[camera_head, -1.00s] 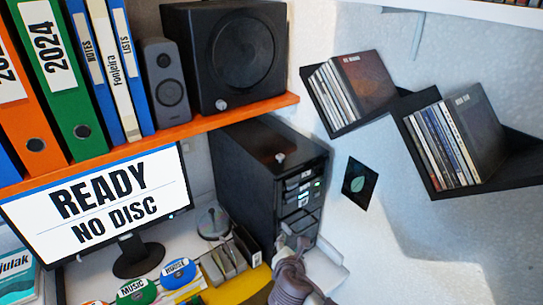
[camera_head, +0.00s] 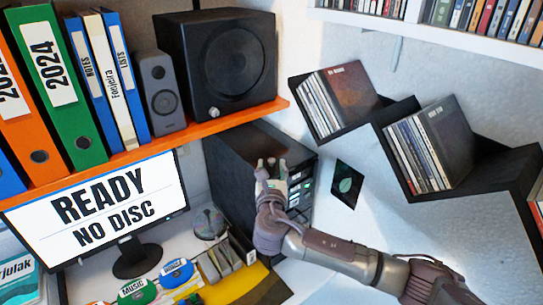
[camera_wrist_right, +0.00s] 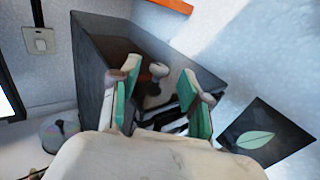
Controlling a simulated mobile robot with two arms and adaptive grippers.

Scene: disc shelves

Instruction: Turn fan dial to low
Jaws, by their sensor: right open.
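The black computer tower (camera_head: 228,165) stands under the orange shelf. A small light grey knob, likely the fan dial, sits at the top of its front; it shows in the right wrist view (camera_wrist_right: 158,70). My right gripper (camera_head: 271,167) is raised in front of the tower's upper front. Its two fingers with green pads are apart, and in the right wrist view the gripper (camera_wrist_right: 162,85) has the knob between the fingertips in the picture. I cannot tell whether they touch it. The dial's setting is not readable. My left gripper is not in view.
A speaker (camera_head: 217,65) with its own knob stands on the orange shelf (camera_head: 190,133). Black disc shelves (camera_head: 385,160) hang to the right. The monitor (camera_head: 95,210) reads "READY NO DISC". Several labelled discs and a spindle (camera_head: 209,222) lie on the desk.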

